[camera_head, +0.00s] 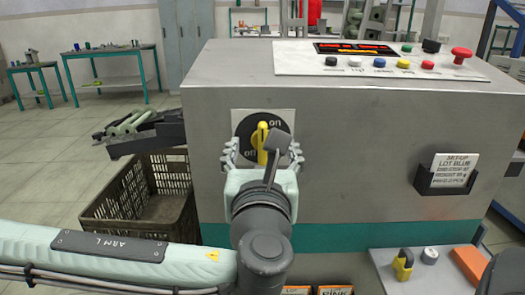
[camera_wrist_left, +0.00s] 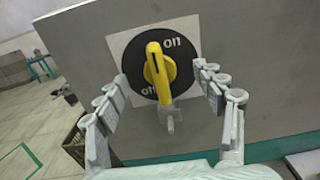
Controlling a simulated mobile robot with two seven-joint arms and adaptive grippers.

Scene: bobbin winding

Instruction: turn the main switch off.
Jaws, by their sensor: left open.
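The main switch is a black disc (camera_wrist_left: 188,70) on a white plate on the front of the grey machine, with a yellow handle (camera_wrist_left: 160,75). "on" is printed at its upper right and "off" at its lower left. The handle stands nearly upright, its top leaning slightly left in the wrist view. The switch also shows in the head view (camera_head: 245,130), partly covered by my wrist. My left gripper (camera_head: 262,152) is in front of it, open, with fingers on both sides of the handle; gaps show between them and the handle. My right gripper is not in view.
A control panel (camera_head: 380,62) with coloured buttons and a red mushroom knob tops the machine. A card holder (camera_head: 446,178) is on its front at right. A plastic crate (camera_head: 130,205) stands on the floor at left. A yellow-handled item (camera_head: 403,263) and an orange block (camera_head: 470,262) are at lower right.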

